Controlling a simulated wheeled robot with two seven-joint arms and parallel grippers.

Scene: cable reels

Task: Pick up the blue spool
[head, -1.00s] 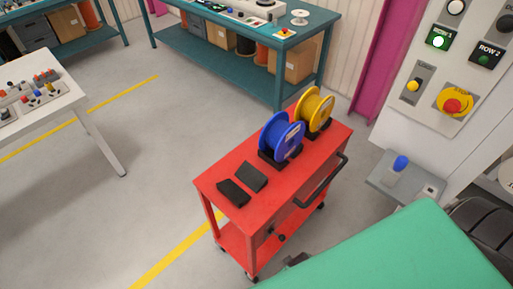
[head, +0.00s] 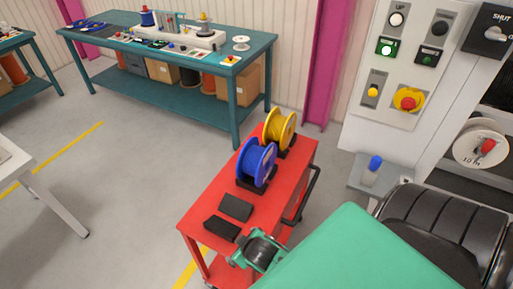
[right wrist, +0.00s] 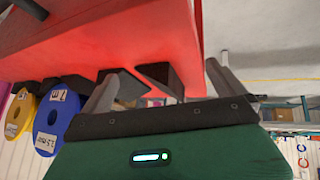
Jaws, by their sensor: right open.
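The blue spool (head: 257,160) stands upright in a black holder on the red cart (head: 212,205), in front of the yellow spool (head: 281,128). In the right wrist view, which looks upside down, the blue spool (right wrist: 58,122) is at the left with a white label, and the yellow spool (right wrist: 18,113) is beyond it. My right gripper (right wrist: 163,88) is open and empty, with its fingers wide apart beside the cart top and apart from the blue spool. In the head view its fingers are hidden. My left gripper is not in view.
Two empty black holders (head: 236,207) lie at the cart's near end. A dark cart handle (head: 303,197) is on the right. A control panel (head: 405,65) rises at the right. Grey floor is clear to the left.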

